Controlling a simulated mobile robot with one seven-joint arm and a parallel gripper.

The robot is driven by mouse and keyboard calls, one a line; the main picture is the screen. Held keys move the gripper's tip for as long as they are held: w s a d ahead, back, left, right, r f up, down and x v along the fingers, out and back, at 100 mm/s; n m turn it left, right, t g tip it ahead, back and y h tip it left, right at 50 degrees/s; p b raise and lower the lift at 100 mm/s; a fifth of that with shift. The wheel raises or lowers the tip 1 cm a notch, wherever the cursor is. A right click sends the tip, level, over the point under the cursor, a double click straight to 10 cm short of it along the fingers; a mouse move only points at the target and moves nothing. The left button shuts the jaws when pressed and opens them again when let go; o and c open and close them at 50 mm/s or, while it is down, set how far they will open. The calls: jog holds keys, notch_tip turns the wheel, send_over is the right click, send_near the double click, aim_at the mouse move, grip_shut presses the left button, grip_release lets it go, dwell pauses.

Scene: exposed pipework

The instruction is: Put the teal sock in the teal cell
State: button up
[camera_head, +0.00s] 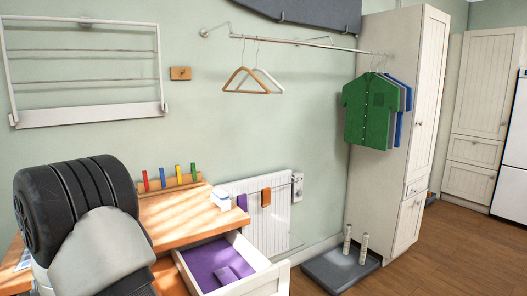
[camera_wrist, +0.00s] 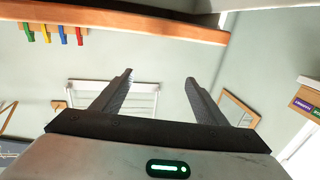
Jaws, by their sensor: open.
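No teal sock and no teal cell can be made out in either view. An open drawer (camera_head: 258,262) under the wooden top shows a purple lined interior (camera_head: 205,262) with a rolled purple item (camera_head: 230,276) lying in it; the near left part of the drawer is cut off or hidden. My gripper (camera_wrist: 159,76) is open and empty in the wrist view, its two dark fingers apart with only wall and rack behind them. My gripper does not show in the head view, where my arm fills the lower left and hides part of the furniture.
The wooden top (camera_head: 185,215) carries a white box (camera_head: 221,199) and a rail with coloured pegs (camera_head: 172,178). A radiator (camera_head: 262,205) stands behind the drawer. A dark tray (camera_head: 340,268) lies on the floor. Green and blue shirts (camera_head: 371,108) hang beside a tall cabinet (camera_head: 425,110). Floor is free at right.

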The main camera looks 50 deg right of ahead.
jog(key=s+a+p, duration=0.1)
jog(key=s+p, duration=0.9)
jog(key=s, duration=0.2)
jog(key=shift+s+a+p, duration=0.3)
jog(key=shift+s+p, duration=0.1)
